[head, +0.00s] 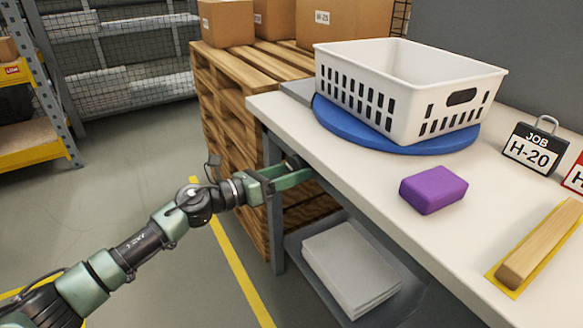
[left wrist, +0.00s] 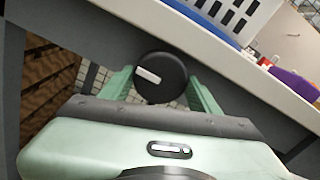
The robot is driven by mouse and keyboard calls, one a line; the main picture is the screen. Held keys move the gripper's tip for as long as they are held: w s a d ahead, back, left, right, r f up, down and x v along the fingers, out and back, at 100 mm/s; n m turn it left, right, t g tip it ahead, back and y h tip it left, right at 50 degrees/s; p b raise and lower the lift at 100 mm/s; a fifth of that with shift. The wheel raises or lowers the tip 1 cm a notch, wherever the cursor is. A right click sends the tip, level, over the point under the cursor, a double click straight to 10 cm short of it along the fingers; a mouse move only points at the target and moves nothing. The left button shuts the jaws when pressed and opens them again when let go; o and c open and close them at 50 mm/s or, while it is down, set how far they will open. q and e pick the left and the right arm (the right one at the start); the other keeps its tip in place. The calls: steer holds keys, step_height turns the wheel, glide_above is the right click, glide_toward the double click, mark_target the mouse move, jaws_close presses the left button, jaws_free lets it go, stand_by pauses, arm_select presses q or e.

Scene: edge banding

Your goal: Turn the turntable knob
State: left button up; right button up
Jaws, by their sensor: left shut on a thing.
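The turntable is a blue disc (head: 340,126) on the workbench (head: 385,185), with a white slotted basket (head: 415,88) standing on it. The knob is a round black disc with a white mark (left wrist: 160,76), below the bench's front edge in the left wrist view. My left gripper (head: 300,174) is at the bench's front left, just under the top. Its green fingers are on both sides of the knob, and it is shut on it. My right gripper is in neither view.
A purple block (head: 433,190), a wooden strip on a yellow mat (head: 541,240) and a JOB H-20 sign (head: 535,148) are on the bench. A lower shelf holds a grey-white stack (head: 350,265). Wooden pallets (head: 228,110) with boxes stand behind. The floor at left is open.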

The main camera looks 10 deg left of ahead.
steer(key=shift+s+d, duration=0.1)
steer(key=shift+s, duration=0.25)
arm_select(q)
steer(key=o, duration=1.4)
steer(key=shift+c, duration=0.2)
steer(key=v, duration=0.8)
steer(key=shift+d, duration=0.1)
